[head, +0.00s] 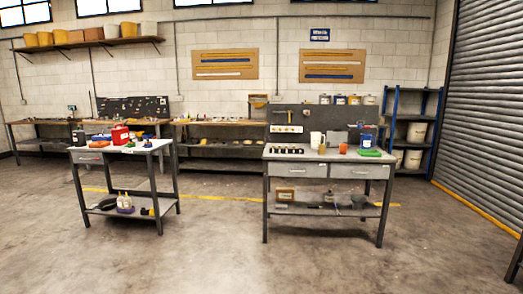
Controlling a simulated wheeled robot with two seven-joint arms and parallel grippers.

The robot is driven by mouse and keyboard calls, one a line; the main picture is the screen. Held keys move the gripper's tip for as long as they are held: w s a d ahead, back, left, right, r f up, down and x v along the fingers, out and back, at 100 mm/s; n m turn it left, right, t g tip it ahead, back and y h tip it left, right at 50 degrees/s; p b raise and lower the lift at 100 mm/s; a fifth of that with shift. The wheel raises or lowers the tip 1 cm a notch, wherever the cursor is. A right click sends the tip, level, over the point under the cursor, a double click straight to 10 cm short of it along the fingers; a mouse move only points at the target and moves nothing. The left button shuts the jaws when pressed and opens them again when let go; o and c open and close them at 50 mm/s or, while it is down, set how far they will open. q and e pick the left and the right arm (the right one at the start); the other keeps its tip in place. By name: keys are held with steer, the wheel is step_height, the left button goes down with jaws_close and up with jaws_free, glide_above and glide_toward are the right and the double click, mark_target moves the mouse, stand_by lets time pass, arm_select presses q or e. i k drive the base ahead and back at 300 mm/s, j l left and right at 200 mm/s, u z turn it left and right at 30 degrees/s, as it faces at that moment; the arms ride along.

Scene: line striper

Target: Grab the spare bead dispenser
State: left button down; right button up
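No object can be surely told as the spare bead dispenser at this distance. The right workbench (325,155) carries a blue container (367,140), a white cylinder (315,139), a small orange item (343,148), a flat green item (370,153) and a row of small dark items (287,149). The left workbench (147,147) carries a red container (120,134) and several small items. Neither of my grippers is in view.
Bare concrete floor (225,250) lies open before both workbenches, with a gap between them. More benches stand along the back wall. A blue shelf rack (413,132) holds white buckets at the right, beside a roller door (490,90). A dark object (515,262) cuts the right edge.

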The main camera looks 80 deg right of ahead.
mark_target(322, 147)
steer(key=z, duration=3.15)
steer(key=i+l+z, duration=0.15)
steer(key=i+l, duration=0.3)
steer(key=l, duration=0.2)
steer(key=i+l+z, duration=0.15)
steer(key=i+l, duration=0.3)
steer(key=l, duration=0.15)
steer(key=i+u, duration=0.2)
steer(key=i, duration=0.35)
steer(key=i+l+u, duration=0.2)
steer(key=i, duration=0.35)
steer(key=i+l+u, duration=0.15)
steer(key=i, duration=0.4)
